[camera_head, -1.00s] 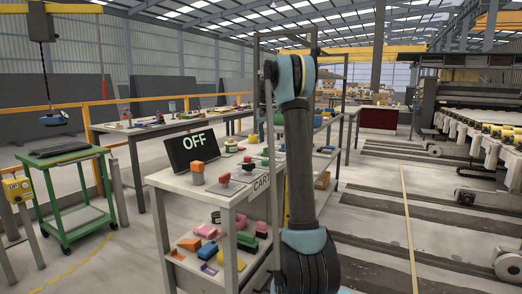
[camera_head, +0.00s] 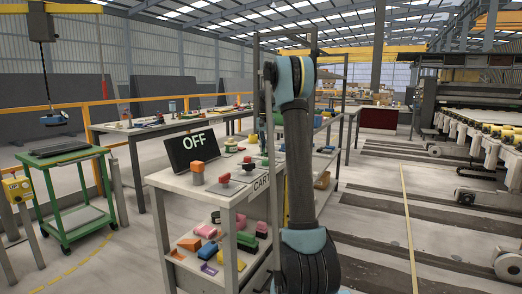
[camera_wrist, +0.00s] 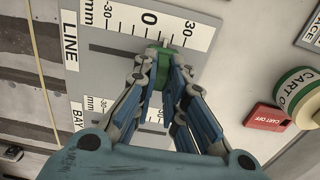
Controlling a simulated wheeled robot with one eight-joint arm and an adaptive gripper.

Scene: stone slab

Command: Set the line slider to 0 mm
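In the wrist view, the LINE slider is a dark slot (camera_wrist: 115,50) beside a white mm scale (camera_wrist: 130,20) marked from -30 through 0 to 30. Its green knob (camera_wrist: 160,50) stands close to the 0 mark, a little to its right in the picture; the exact reading cannot be made out. My gripper (camera_wrist: 160,63) reaches to the knob, with one finger on each side, closed in on it. The fingers hide part of the knob and slot. In the head view my arm shows, but the gripper and slider do not.
A BAY scale (camera_wrist: 95,106) lies below the LINE scale, partly hidden by my fingers.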

